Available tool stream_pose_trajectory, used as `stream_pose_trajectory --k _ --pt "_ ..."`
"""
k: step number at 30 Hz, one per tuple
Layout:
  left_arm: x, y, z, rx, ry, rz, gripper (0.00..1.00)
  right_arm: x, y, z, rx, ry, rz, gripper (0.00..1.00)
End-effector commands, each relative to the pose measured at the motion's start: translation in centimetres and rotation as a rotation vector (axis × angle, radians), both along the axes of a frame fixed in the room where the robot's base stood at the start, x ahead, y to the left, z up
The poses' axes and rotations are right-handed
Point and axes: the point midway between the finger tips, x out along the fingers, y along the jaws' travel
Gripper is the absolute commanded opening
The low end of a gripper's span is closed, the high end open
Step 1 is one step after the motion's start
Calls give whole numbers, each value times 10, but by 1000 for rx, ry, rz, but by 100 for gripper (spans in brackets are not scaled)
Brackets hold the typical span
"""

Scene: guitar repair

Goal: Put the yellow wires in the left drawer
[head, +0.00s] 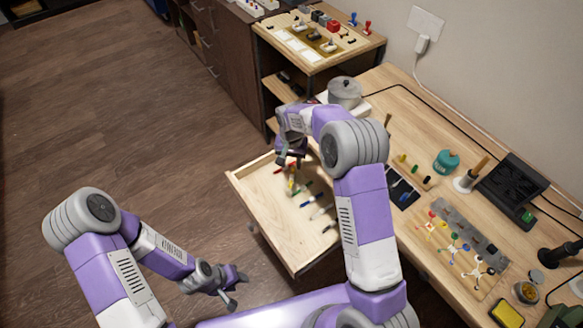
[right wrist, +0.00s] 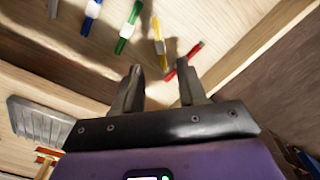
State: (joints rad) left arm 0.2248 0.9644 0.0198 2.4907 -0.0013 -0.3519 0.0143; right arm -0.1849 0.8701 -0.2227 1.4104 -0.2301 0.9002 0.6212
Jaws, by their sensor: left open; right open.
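An open wooden drawer (head: 245,190) sticks out from the bench, with several slim tools inside. In the right wrist view these include a yellow tool (right wrist: 159,38), a red one (right wrist: 185,60), a green one (right wrist: 129,28) and a blue one (right wrist: 91,14). A small spidery bundle with yellowish strands (head: 431,226) lies on the bench; I cannot tell for sure that it is the yellow wires. My right gripper (head: 289,160) is open and empty above the drawer's far end, near the red and yellow tools (right wrist: 160,75). My left gripper (head: 236,288) is open and empty over the floor, left of the drawer.
The bench holds two other spidery bundles (head: 456,248), a dark mat (head: 402,190), a teal jar (head: 446,162), a yellow sponge (head: 507,314) and a black stand (head: 510,188). A metal pot (head: 345,92) stands behind my right arm. The floor at left is clear.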

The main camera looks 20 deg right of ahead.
Motion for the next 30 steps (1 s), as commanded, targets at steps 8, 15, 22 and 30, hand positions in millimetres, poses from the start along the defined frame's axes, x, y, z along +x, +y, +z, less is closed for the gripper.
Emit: stream_pose_trajectory --k 8,15,22,30 --pt "0 0 11 0 0 0 43 0 0 39 0 -1 0 41" --pt "0 0 11 0 0 0 43 0 0 42 0 0 0 41" --pt "0 0 11 0 0 0 43 0 0 42 0 0 0 41" --pt "0 0 24 0 0 0 43 0 0 55 0 0 0 41"
